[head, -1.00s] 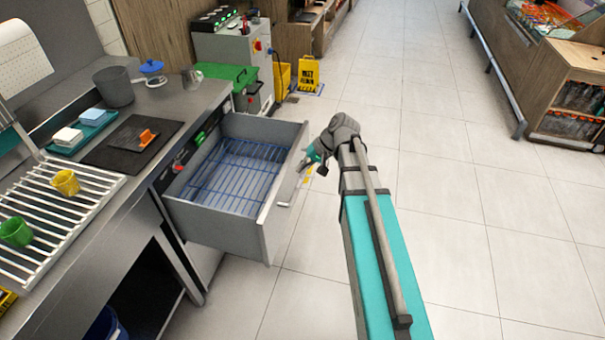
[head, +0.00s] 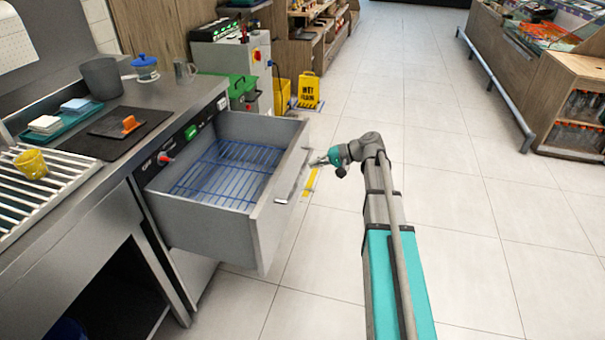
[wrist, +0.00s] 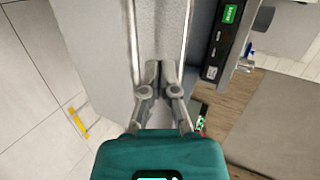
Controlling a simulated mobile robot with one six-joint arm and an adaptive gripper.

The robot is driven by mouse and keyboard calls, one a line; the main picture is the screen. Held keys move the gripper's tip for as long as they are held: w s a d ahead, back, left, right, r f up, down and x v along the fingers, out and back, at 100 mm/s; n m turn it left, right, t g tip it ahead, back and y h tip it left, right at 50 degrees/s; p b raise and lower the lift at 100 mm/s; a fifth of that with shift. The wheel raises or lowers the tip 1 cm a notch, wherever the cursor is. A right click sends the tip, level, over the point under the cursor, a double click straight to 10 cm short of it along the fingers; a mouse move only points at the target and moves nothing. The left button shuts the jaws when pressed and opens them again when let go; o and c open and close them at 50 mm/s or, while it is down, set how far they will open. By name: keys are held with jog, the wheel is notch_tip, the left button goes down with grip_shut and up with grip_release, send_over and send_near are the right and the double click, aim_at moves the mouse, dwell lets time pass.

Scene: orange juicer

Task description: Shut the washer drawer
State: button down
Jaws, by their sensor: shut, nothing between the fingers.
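The washer drawer (head: 262,225) is pulled far out from under the steel counter, with a blue wire rack (head: 228,172) inside. A metal handle (head: 292,188) is on its front face. My gripper (head: 318,162) is just outside the drawer front, near its top edge and handle, with its fingers pointing toward the drawer. In the wrist view my gripper (wrist: 160,72) has its fingertips together and empty, over the grey drawer front (wrist: 95,45). Whether the fingertips touch the drawer cannot be told.
The counter (head: 90,190) with a control panel (head: 190,132) is behind the drawer. A green-lidded bin (head: 240,88) and a yellow wet-floor sign (head: 308,90) stand farther back. The tiled floor at right is clear.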

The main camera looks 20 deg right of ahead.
aim_at(298, 161)
jog(key=w+d+f+m+t+y+b, duration=0.1)
jog(key=w+d+f+t+y+b, duration=0.1)
jog(key=d+b, duration=0.4)
jog(key=w+d+f+t+y+b, duration=0.1)
jog(key=w+d+f+t+b, duration=0.1)
jog(key=w+d+f+b, duration=0.2)
notch_tip(298, 161, down, 3)
jog(key=d+b, duration=0.1)
jog(key=b, duration=0.4)
jog(key=shift+d+m+y+b, duration=0.3)
jog(key=shift+d+m+y, duration=0.05)
jog(key=shift+m+y, duration=0.05)
jog(key=shift+w, duration=0.1)
jog(key=x, duration=1.4)
jog(key=shift+r, duration=0.1)
jog(key=shift+w, duration=0.15)
